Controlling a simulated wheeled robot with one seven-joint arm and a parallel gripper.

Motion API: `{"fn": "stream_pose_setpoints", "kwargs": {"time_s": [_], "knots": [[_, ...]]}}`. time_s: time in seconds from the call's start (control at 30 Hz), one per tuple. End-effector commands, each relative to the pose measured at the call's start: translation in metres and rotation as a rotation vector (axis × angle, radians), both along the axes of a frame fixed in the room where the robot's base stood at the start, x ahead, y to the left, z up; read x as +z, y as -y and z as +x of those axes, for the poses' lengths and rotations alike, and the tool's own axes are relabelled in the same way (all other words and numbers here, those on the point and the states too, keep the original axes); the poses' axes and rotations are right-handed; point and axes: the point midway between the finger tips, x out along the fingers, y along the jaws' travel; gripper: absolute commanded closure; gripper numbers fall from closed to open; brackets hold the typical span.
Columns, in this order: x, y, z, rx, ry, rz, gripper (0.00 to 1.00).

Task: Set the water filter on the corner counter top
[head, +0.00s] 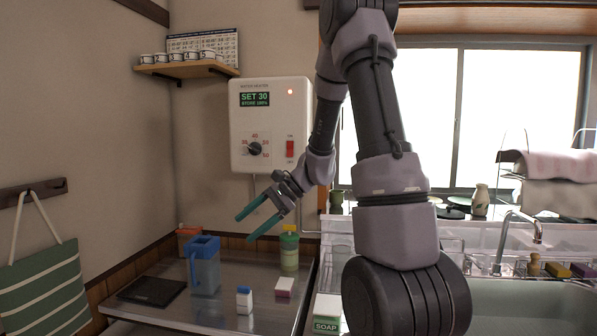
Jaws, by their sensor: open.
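A blue pitcher (203,268) with a handle, which looks like the water filter, stands upright on the metal corner counter top (250,272) at the lower left of the head view. My gripper (244,228) is open and empty, with its two green fingers apart and pointing down-left. It shows above and to the right of the pitcher in the picture and appears clear of it. The exact distance between them cannot be told from this view.
Around the pitcher are a dark flat slab (151,291), a blue-capped bottle (244,300), a small red-and-white box (284,287), a yellow-green bottle (289,250) and an orange container (187,240). A wall heater (270,110) hangs behind. The sink (530,305) lies right.

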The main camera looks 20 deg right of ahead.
Motion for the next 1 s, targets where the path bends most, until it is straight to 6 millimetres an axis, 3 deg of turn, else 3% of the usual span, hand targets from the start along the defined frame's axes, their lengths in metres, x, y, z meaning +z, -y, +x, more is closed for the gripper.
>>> {"fn": "stream_pose_setpoints", "kwargs": {"time_s": [0.03,0.2,0.6,0.8,1.0], "knots": [[0.021,-0.003,-0.015,0.05,0.057,-0.055,0.17],[0.067,0.0,-0.064,0.2,0.223,-0.258,0.17],[0.143,0.037,-0.161,0.405,0.651,-0.767,0.17],[0.161,0.052,-0.183,0.429,0.777,-0.918,0.17],[0.164,0.056,-0.188,0.433,0.801,-0.95,0.17]]}}
